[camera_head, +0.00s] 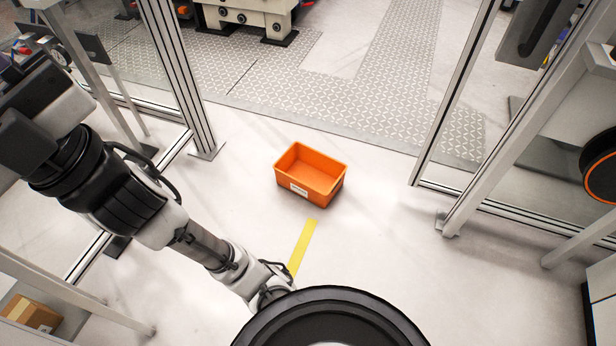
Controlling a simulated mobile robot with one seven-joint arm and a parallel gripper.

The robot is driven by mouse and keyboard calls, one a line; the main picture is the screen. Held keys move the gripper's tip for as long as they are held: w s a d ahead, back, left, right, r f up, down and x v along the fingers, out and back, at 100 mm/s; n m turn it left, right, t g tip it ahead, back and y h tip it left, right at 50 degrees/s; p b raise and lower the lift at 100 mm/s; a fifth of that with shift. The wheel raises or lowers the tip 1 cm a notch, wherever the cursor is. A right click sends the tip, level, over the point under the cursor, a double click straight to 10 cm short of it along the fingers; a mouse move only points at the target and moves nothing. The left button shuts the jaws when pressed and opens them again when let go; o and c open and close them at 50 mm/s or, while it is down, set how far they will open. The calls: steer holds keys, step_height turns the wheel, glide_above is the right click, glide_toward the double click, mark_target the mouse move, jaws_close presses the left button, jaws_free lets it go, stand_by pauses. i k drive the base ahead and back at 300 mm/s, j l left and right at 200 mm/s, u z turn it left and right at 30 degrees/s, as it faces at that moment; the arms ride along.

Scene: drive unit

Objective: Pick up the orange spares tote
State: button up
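The orange spares tote (327,195) sits upright on the pale floor near the middle of the head view. It is an open box with a white label on its front left face, and its inside looks empty. My arm reaches in from the left and slopes down to the right. Its far end drops behind my round black body part at the bottom, so my gripper is hidden. Nothing of mine is seen touching the tote.
A yellow floor strip (302,247) lies just in front of the tote. Aluminium posts stand left (180,80) and right (455,95), with an opening between them. Patterned floor plates (340,100) and a machine (245,15) lie beyond. A cardboard box (32,313) is at lower left.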

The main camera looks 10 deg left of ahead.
mark_target(314, 176)
steer(key=i+l, duration=0.2)
steer(key=i, duration=0.25)
steer(key=i+l+u, duration=0.15)
steer(key=i, duration=0.3)
steer(key=i+l, duration=0.3)
steer(key=i, duration=0.15)
steer(key=i+l+u, duration=0.15)
steer(key=i, duration=0.35)
steer(key=i+l, duration=0.1)
steer(key=i, duration=0.3)
